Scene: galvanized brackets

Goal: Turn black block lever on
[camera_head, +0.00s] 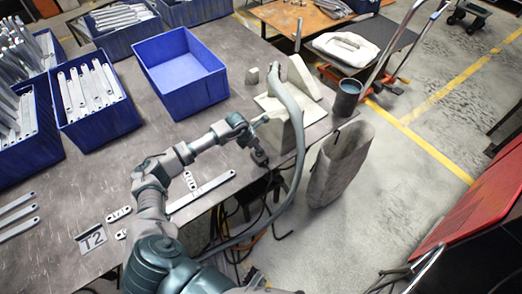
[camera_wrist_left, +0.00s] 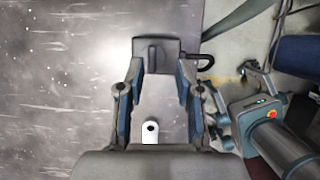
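My left gripper (camera_head: 252,135) is above and beside the block.
A dark hook (camera_wrist_left: 206,62) juts from the block's right side. Blue bins (camera_head: 181,71) stand on the table, some holding grey brackets. Flat brackets (camera_head: 202,191) lie near my arm. A grey bag (camera_head: 340,165) stands on the floor.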

